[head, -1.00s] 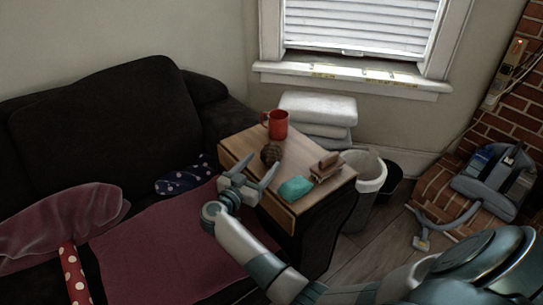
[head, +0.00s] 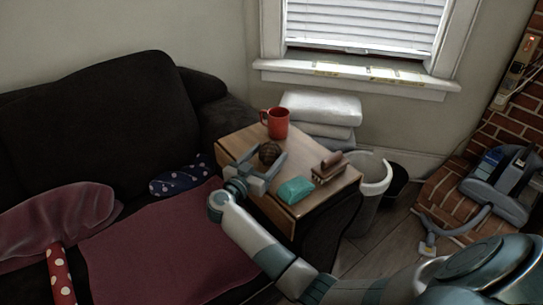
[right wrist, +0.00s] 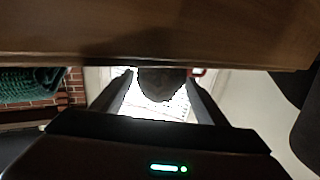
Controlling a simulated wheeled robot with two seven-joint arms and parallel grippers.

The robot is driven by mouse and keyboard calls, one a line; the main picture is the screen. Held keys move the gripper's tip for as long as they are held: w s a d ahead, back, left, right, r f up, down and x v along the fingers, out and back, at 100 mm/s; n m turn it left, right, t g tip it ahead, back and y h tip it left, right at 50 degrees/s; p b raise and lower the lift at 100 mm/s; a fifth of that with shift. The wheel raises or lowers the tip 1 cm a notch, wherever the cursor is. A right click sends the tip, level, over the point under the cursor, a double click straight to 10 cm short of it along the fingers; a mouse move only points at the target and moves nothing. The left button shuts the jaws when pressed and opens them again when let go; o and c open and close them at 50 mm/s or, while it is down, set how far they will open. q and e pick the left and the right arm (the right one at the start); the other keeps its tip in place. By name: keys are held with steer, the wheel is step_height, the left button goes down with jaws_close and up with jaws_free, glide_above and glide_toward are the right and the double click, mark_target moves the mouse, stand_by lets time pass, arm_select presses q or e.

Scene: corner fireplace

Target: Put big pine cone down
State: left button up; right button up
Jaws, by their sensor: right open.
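The big pine cone (head: 269,152), brown and round, appears to rest on the wooden side table (head: 237,148), just in front of the red mug. My right gripper (head: 264,164) is open at the table's left edge, its fingers pointing toward the cone. In the right wrist view the cone (right wrist: 162,84) shows as a dark shape between the two spread fingers (right wrist: 163,98). I cannot tell whether either finger touches it. The wooden surface fills the top of that view. My left gripper is not in view.
On the table are a red mug (head: 276,123), a teal item (head: 295,190) and a brown brush-like object (head: 329,168). A dark sofa (head: 100,110) stands at left, a white bin (head: 372,180) at right. A vacuum cleaner (head: 500,182) lies by the brick hearth.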

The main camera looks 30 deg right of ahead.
mark_target(269, 152)
stand_by(0.3)
steer(key=c, duration=1.2)
steer(key=shift+o, duration=0.2)
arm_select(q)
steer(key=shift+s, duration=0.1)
arm_select(e)
steer(key=shift+r, duration=0.15)
steer(key=shift+r, duration=0.55)
steer(key=r+p, duration=0.1)
steer(key=r, duration=0.2)
steer(key=shift+s+d+r+p, duration=0.15)
steer(key=shift+s+r+p, duration=0.05)
steer(key=shift+s+p, duration=0.2)
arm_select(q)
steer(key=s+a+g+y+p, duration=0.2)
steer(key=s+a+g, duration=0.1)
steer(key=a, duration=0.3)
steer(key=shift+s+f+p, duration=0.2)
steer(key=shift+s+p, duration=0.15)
arm_select(e)
steer(key=s+d+r, duration=0.4)
steer(key=s+r, duration=0.2)
steer(key=s, duration=0.4)
steer(key=shift+d+r, duration=0.15)
steer(key=shift+d, duration=0.1)
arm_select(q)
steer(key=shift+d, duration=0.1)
arm_select(e)
steer(key=shift+r, duration=0.1)
